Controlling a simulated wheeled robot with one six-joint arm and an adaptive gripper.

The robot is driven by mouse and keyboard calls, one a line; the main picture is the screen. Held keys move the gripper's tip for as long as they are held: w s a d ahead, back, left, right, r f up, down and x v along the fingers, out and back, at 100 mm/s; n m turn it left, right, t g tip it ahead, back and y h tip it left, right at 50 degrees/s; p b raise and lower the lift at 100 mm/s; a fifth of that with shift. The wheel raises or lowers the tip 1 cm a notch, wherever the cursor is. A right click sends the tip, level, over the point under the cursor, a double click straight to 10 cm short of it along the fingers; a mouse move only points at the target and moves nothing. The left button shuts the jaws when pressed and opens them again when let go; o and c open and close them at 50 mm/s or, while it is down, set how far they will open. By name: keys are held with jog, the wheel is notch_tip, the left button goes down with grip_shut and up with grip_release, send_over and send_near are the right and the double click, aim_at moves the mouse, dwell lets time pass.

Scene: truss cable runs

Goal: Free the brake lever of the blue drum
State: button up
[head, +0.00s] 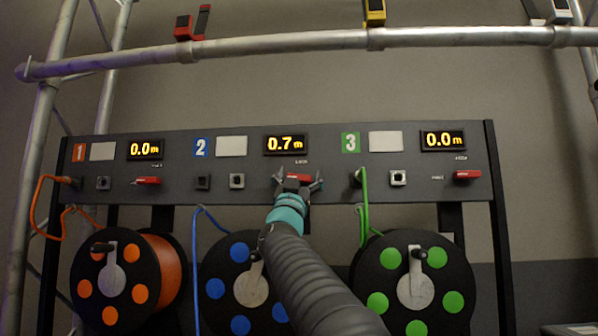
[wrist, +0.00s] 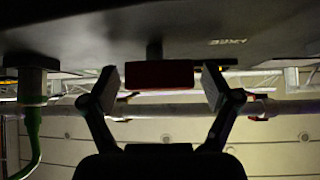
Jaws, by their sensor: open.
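The blue drum (head: 222,292) hangs under section 2 of the dark panel, partly hidden by my arm. Its display (head: 286,144) reads 0.7 m. Its red brake lever (head: 299,177) is on the panel below that display, partly hidden by my gripper. My gripper (head: 298,184) is open at the lever, with a finger on either side. In the wrist view the red lever (wrist: 158,75) lies between the open fingertips of my gripper (wrist: 159,88), with a gap on each side. Contact with the lever's face cannot be told.
An orange drum (head: 165,268) hangs left and a green drum (head: 445,262) right; both displays read 0.0 m. Their red levers (head: 148,180) (head: 467,174) sit on the panel. A blue cable (head: 194,260) and a green cable (head: 364,205) hang beside my arm. A truss tube (head: 290,42) crosses above.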

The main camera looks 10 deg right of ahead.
jog(key=c, duration=1.2)
jog(key=shift+o, duration=0.2)
jog(key=shift+n+t+y+b, duration=0.35)
jog(key=shift+n+t+y, duration=0.35)
jog(key=shift+n+y, duration=1.1)
jog(key=o, duration=1.2)
jog(key=shift+c, duration=0.2)
jog(key=shift+a, duration=0.1)
jog(key=v, duration=1.2)
